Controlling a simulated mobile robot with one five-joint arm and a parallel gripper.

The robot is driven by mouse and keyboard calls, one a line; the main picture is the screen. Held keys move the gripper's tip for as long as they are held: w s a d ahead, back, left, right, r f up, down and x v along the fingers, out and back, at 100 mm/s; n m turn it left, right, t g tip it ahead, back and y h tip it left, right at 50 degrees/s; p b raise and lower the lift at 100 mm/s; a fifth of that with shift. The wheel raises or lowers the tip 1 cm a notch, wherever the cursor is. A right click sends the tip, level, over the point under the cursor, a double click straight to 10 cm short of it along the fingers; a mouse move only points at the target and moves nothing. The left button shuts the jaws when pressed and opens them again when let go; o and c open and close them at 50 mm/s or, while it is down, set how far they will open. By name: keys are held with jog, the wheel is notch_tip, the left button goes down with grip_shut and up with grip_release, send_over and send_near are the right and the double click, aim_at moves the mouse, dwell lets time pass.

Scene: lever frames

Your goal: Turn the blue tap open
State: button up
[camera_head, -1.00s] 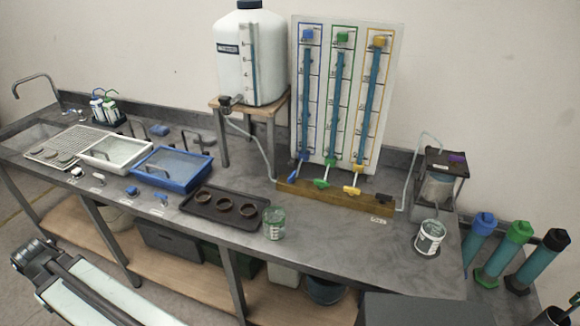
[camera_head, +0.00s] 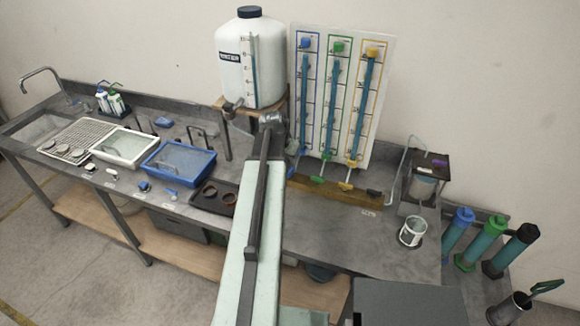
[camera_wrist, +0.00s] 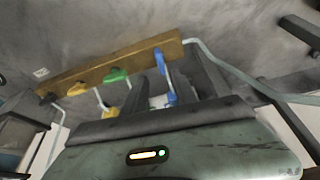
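The blue tap (camera_head: 291,172) is the leftmost of three taps at the foot of the gauge board, partly hidden behind my arm in the head view. In the head view my gripper's fingertips are hidden near the board's lower left.
Green (camera_head: 318,179) and yellow (camera_head: 346,186) taps stand just right of the blue one. A white tank (camera_head: 250,75) on a wooden stand is close to the left, with a hose nearby. Open bench lies in front of the taps.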

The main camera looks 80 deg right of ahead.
aim_at(291, 170)
jog(key=b+x, duration=0.7)
jog(key=x, duration=0.1)
jog(key=shift+w+a, duration=0.1)
jog(key=shift+w, duration=0.05)
jog(key=shift+r, duration=0.1)
grip_shut()
